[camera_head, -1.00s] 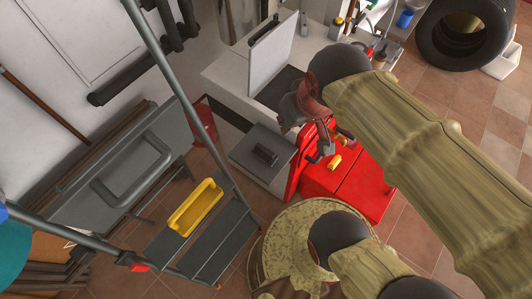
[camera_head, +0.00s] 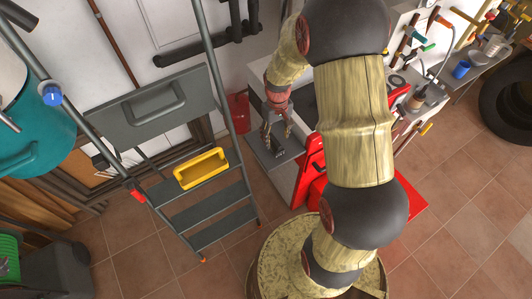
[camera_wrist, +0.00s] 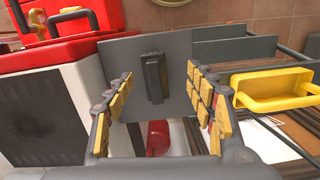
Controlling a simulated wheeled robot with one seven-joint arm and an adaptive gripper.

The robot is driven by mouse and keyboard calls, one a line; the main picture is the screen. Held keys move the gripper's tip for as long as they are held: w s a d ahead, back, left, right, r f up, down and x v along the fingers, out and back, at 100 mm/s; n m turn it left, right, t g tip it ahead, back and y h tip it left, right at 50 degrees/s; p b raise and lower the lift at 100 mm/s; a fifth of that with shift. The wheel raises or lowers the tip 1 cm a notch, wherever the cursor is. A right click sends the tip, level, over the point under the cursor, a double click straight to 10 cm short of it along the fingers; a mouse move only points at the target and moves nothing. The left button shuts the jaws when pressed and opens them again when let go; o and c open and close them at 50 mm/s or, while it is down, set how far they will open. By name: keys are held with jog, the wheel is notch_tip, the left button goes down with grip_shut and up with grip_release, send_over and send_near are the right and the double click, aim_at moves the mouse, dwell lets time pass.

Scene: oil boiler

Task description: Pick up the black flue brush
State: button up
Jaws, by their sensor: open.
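My gripper (camera_head: 276,128) is open and empty, above a grey plate (camera_head: 263,143) low beside the boiler. In the wrist view, the fingers of my gripper (camera_wrist: 160,108) stand apart with yellow pads. A black bar-shaped piece (camera_wrist: 155,77) lies on the grey plate (camera_wrist: 178,50) and shows between the fingers, beyond their tips. It also shows in the head view as a black bar (camera_head: 279,154), just below the fingers. I cannot tell whether it is the flue brush or a handle fixed to the plate. No bristles can be made out.
A stepladder (camera_head: 222,215) with a yellow tray (camera_head: 201,168) stands left of the plate. A red housing (camera_head: 314,160) is close on the right, partly behind my arm. A red bucket (camera_head: 238,112) stands behind. Tiled floor is clear at lower right.

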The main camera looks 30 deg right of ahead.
aim_at(275, 140)
jog(key=shift+w+r+n+t, duration=0.3)
jog(key=shift+w+r, duration=0.1)
jog(key=shift+w, duration=0.5)
jog(key=shift+w+f, duration=0.1)
jog(key=shift+f, duration=1.15)
jog(key=shift+w+d+f+b, duration=0.15)
jog(key=shift+f+b, duration=0.1)
jog(key=shift+f, duration=0.65)
jog(key=shift+w+d+f+b, duration=0.15)
jog(key=shift+f+b, duration=0.15)
jog(key=shift+f, duration=0.65)
jog(key=shift+d+f+b, duration=0.15)
jog(key=shift+f+b, duration=0.1)
jog(key=shift+f, duration=0.65)
jog(key=c, duration=1.3)
